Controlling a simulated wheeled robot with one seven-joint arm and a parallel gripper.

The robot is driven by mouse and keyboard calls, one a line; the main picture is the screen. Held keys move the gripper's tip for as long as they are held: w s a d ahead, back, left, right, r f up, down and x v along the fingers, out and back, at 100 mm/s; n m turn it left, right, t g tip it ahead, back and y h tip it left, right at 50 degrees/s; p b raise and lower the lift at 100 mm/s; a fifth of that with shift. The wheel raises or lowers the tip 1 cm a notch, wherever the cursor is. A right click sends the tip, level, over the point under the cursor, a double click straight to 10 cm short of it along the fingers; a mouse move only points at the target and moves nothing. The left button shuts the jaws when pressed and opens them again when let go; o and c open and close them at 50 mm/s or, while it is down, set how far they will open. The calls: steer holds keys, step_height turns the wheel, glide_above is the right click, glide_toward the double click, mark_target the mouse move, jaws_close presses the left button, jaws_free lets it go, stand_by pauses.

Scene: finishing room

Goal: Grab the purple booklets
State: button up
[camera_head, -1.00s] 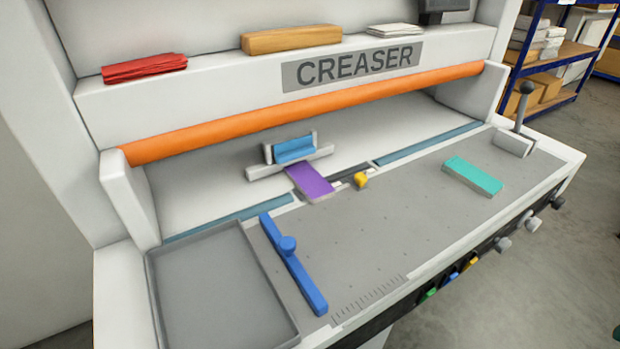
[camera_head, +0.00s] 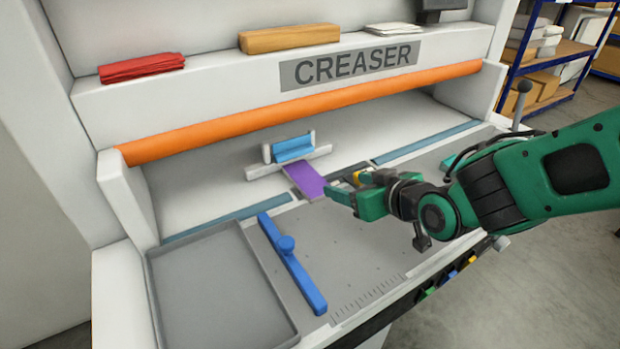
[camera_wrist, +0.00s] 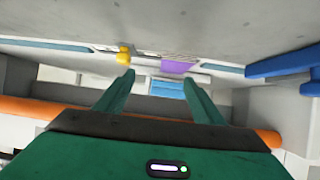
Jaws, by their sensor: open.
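The purple booklets (camera_head: 304,179) lie flat as a small stack at the back middle of the creaser bed, in front of a blue block (camera_head: 294,149) in a pale holder. They also show in the wrist view (camera_wrist: 178,67), beyond my fingertips. My gripper (camera_head: 338,192) is open and empty, just right of the booklets in the head view and apart from them. In the wrist view its two green fingers (camera_wrist: 157,80) stand apart with nothing between them that they touch.
A yellow knob (camera_head: 362,176) sits close beside my gripper. A blue bar (camera_head: 293,268) with a knob lies on the bed, left of a ruler scale. A grey tray (camera_head: 215,295) at the left is empty. An orange roller (camera_head: 310,110) spans above the bed. My arm mostly hides a teal block.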

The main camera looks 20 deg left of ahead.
mark_target(309, 178)
steer(key=shift+s+a+y, duration=0.15)
steer(key=shift+s+a, duration=0.1)
steer(key=shift+a, duration=0.25)
steer(key=shift+s+a+y, duration=0.15)
steer(key=shift+s+a, duration=0.1)
steer(key=shift+a, duration=0.25)
steer(key=shift+a+n, duration=0.3)
steer(key=shift+a, duration=0.1)
steer(key=x, duration=0.5)
steer(key=shift+a, duration=0.1)
steer(key=shift+x, duration=2.65)
steer(key=shift+s+f, duration=0.1)
steer(key=shift+s, duration=0.1)
steer(key=c, duration=1)
